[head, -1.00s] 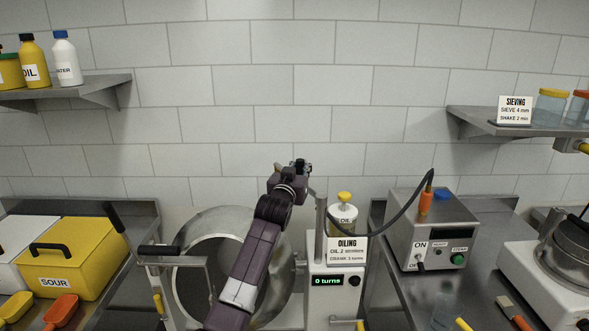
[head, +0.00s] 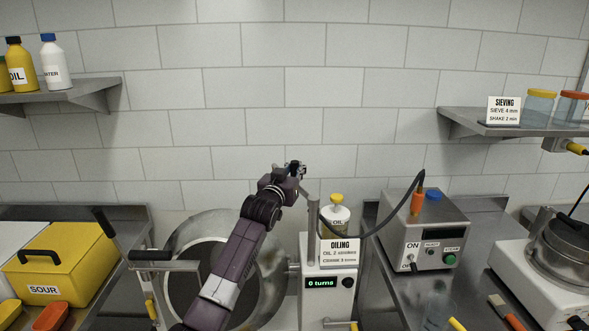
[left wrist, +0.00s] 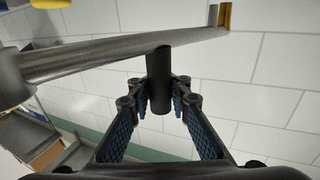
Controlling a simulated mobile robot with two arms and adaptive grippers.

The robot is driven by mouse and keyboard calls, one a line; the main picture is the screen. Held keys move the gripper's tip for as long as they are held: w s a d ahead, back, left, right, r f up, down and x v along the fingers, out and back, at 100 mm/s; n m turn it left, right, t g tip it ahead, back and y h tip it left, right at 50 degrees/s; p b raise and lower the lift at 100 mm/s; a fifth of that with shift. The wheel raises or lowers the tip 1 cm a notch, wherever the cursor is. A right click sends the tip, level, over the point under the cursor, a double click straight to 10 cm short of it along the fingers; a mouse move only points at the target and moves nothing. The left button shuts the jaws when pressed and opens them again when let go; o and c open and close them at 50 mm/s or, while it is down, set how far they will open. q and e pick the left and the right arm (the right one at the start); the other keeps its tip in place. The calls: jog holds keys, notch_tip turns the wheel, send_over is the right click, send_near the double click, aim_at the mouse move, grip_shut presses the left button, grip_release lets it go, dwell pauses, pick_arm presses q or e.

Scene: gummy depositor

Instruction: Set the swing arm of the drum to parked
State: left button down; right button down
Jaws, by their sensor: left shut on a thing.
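The big steel drum (head: 198,232) lies with its mouth open toward me, partly hidden by my left arm. A metal post (head: 313,215) stands at its right by the white control box. In the left wrist view the swing arm is a grey metal bar (left wrist: 100,53) running from a round pivot at left to a yellowish tip at upper right. A black handle (left wrist: 159,75) hangs from it. My left gripper (head: 296,168) is above the drum's upper right, beside the post top. In the wrist view its fingers (left wrist: 160,103) are shut on the black handle. My right gripper is not visible.
The control box reads "0 turns" (head: 321,283). A yellow-capped oil bottle (head: 336,212) and an oiling sign (head: 339,252) are close to the post. A cable arches from the grey power box (head: 425,230). A yellow SOUR bin (head: 65,262) stands left; shelves flank both sides.

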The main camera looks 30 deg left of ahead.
pick_arm(q)
jog(key=shift+w+d+f, duration=0.1)
jog(key=shift+d+f, duration=0.4)
jog(key=shift+f, duration=0.15)
jog(key=c, duration=2.3)
grip_release()
jog(key=o, duration=0.5)
jog(key=shift+d+r, duration=0.3)
jog(key=shift+d, duration=0.05)
jog(key=shift+a+r, duration=0.1)
jog(key=shift+r, duration=0.1)
jog(key=shift+a, duration=0.1)
jog(key=shift+r, duration=0.1)
jog(key=shift+s, duration=0.25)
jog(key=v, duration=1.1)
jog(key=shift+s, duration=0.35)
